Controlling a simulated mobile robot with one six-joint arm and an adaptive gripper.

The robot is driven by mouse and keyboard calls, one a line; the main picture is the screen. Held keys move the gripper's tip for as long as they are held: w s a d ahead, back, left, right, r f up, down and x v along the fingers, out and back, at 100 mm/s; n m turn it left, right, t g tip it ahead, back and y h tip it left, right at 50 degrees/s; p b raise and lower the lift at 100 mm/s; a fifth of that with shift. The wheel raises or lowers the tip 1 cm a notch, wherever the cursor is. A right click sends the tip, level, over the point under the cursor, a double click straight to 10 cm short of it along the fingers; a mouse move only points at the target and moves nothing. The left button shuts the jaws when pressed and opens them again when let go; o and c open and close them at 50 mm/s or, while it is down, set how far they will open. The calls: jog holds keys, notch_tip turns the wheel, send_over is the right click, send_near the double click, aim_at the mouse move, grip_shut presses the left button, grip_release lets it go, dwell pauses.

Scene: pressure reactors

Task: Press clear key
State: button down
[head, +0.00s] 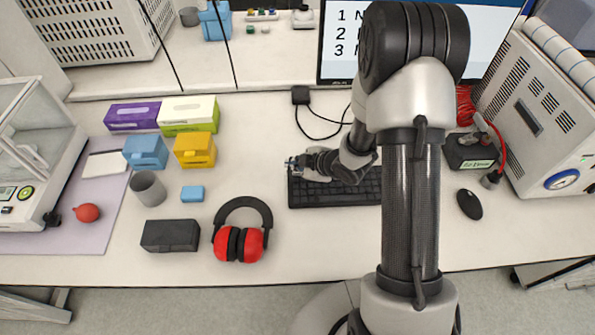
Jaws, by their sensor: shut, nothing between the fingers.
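A black keyboard (335,195) lies on the white bench below the monitor. My gripper (290,163) is shut and empty at the keyboard's upper left corner, pointing left. I cannot tell whether it touches the keyboard or hovers above it. My arm hides the keyboard's right part. No key labels can be read, so no key marked clear can be picked out. An instrument with a glass enclosure at the left edge has a small green display (7,193) and a round green button (25,193); their markings are too small to read.
Red-and-black ear muffs (240,236), a dark box (170,235) and a grey cup (148,188) stand left of the keyboard. A monitor (340,50) rises behind it. A mouse (469,204) lies right of my arm. The bench in front of the keyboard is clear.

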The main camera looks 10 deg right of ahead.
aim_at(296, 174)
jog(key=shift+f+b, duration=0.35)
jog(key=shift+f+b, duration=0.35)
jog(key=shift+f, duration=0.05)
dwell(0.5)
jog(key=shift+r, duration=0.15)
jog(key=shift+r+p, duration=0.6)
jog(key=shift+r, duration=0.05)
jog(key=shift+r, duration=0.1)
notch_tip(296, 174, up, 5)
jog(key=p, duration=0.4)
dwell(0.9)
